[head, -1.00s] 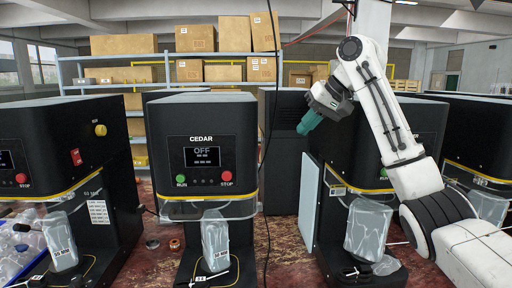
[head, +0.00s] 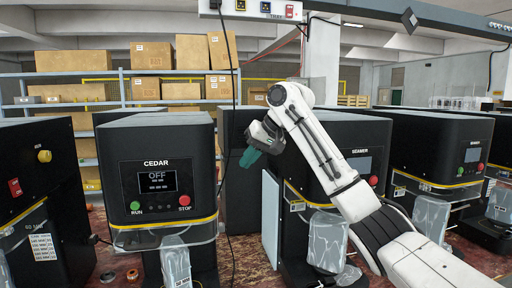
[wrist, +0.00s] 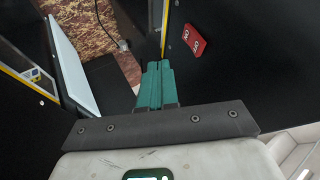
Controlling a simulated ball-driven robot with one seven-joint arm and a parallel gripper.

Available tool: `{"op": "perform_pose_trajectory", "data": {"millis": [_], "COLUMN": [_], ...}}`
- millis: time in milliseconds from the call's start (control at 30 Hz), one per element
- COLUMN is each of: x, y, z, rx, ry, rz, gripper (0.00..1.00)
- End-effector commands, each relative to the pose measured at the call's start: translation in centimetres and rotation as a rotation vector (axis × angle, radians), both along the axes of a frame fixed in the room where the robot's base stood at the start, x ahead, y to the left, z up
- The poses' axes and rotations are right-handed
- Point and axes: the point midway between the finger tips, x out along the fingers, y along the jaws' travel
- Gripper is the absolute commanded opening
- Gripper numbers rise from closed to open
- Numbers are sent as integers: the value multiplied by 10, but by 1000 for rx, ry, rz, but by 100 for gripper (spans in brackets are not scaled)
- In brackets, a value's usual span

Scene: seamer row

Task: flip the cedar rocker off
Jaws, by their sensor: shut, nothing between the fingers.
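The black CEDAR machine (head: 203,150) stands left of centre in the head view, its screen (head: 157,182) reading OFF. Its right side is turned away there, so no rocker on it shows. In the wrist view a red rocker (wrist: 193,40) sits on a black machine side, right of the fingers; no name shows beside it, and its tilt is unclear. My gripper (head: 248,158) hangs in the gap right of the CEDAR machine, pointing down and left. Its green fingers, also in the wrist view (wrist: 158,65), are together and empty, apart from the rocker.
A SEAMER machine (head: 372,137) stands right of the gap, partly behind my arm, with a white panel (head: 270,218) on its near left side. A black cable (head: 233,120) hangs in the gap.

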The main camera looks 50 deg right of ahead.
Motion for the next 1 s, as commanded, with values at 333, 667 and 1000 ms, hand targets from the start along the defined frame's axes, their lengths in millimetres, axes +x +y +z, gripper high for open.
{"op": "perform_pose_trajectory", "data": {"millis": [333,667,1000], "x": [32,39,42], "y": [28,39,43], "z": [-17,-17,-13], "rx": [-2,-1,2], "ry": [-1,-1,0], "rz": [2,0,4], "gripper": [0,0,0]}}
